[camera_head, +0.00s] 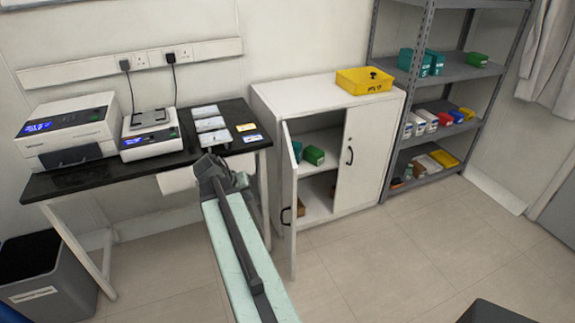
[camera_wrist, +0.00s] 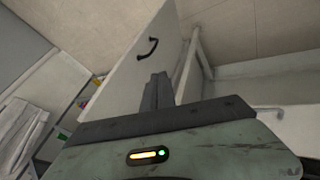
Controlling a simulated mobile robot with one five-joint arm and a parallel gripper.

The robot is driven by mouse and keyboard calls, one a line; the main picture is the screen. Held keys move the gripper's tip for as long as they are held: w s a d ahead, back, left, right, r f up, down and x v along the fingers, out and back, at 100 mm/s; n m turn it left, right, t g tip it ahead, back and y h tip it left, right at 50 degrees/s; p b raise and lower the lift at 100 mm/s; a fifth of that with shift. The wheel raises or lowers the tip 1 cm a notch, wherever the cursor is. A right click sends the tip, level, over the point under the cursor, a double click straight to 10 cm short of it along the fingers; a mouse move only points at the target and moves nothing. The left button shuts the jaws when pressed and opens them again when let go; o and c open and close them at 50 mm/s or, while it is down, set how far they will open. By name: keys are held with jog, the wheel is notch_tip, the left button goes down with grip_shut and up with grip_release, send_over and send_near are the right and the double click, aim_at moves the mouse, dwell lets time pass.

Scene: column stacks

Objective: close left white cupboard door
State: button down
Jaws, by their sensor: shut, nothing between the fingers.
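The white cupboard (camera_head: 272,98) stands against the wall. Its left door (camera_head: 289,190) is swung wide open toward the room, and its right door (camera_head: 362,150) is shut. In the wrist view the left door (camera_wrist: 122,88) fills the middle, with its black handle (camera_wrist: 147,48) on the face toward me. My gripper (camera_head: 208,162) is to the left of the open door, on its outer-face side, near the table's front edge. In the wrist view my gripper (camera_wrist: 158,80) has its fingers together and empty, in front of the door face. I cannot tell whether they touch it.
A black-topped table (camera_head: 100,172) with devices and cards stands left of the cupboard. A yellow bin (camera_head: 364,81) sits on the cupboard top. Green boxes (camera_head: 314,155) are inside. A grey shelf rack (camera_head: 450,72) stands at right. Floor before the cupboard is clear.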

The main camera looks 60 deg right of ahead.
jog(key=s+d+r+m+p, duration=0.1)
jog(key=s+d+r, duration=0.2)
jog(key=d+r, duration=0.15)
jog(key=s+d+f+b, duration=0.4)
jog(key=d+f+b, duration=0.4)
jog(key=shift+s+d+f+g+h, duration=0.3)
jog(key=shift+s+d+f, duration=0.05)
jog(key=shift+f, duration=0.05)
